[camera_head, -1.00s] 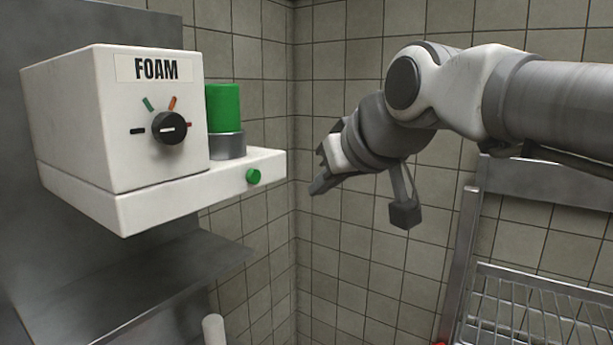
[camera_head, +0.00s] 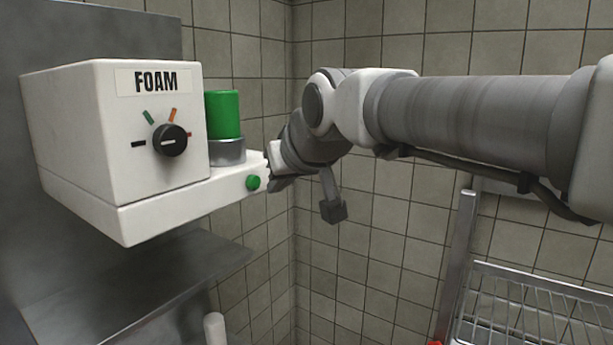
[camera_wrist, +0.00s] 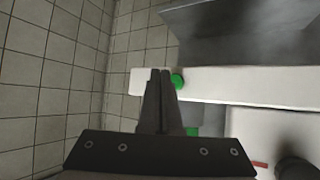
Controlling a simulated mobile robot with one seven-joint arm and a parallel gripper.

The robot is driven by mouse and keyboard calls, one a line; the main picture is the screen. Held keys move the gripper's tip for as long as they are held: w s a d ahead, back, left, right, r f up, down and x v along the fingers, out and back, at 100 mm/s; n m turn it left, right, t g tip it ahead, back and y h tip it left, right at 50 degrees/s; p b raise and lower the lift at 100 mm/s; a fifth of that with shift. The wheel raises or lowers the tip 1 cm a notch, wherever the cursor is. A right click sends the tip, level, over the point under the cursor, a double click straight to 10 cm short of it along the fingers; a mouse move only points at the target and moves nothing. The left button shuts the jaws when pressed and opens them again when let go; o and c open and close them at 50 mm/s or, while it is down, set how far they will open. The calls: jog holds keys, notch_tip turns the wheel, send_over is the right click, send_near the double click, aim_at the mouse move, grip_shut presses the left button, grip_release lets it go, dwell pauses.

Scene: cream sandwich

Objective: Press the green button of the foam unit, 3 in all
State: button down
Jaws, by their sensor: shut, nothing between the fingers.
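The white foam unit (camera_head: 70,130) is mounted at the left, with a "FOAM" label on its front. Its round green button (camera_head: 253,183) sits on the front edge of the unit's low ledge; it also shows in the wrist view (camera_wrist: 178,81). My gripper (camera_head: 272,182) is at the right end of that ledge, close to the button. In the wrist view the fingers (camera_wrist: 160,74) are together and empty, with their tips just left of the button. I cannot tell whether they touch it.
A green cylinder (camera_head: 223,115) stands in a grey metal cup (camera_head: 228,150) on the ledge. A black dial (camera_head: 170,140) is on the unit's front. A metal shelf (camera_head: 140,290) lies below. A wire rack (camera_head: 540,310) stands at the lower right. Tiled walls close the corner.

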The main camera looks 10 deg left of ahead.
jog(key=shift+w+a, duration=0.25)
jog(key=shift+a, duration=0.2)
jog(key=shift+a, duration=0.1)
dwell(1.7)
jog(key=shift+w+a, duration=0.15)
jog(key=shift+a, duration=0.15)
jog(key=shift+w+a, duration=0.15)
jog(key=shift+a, duration=0.3)
dwell(0.7)
jog(key=shift+d, duration=0.15)
jog(key=shift+s+d, duration=0.3)
jog(key=shift+d, duration=0.35)
jog(key=shift+d+b, duration=0.1)
jog(key=shift+b, duration=0.2)
jog(key=d, duration=0.1)
jog(key=s+d+b, duration=0.1)
jog(key=d, duration=0.1)
jog(key=s+d, duration=0.1)
jog(key=shift+d+b, duration=0.25)
jog(key=shift+b, duration=0.1)
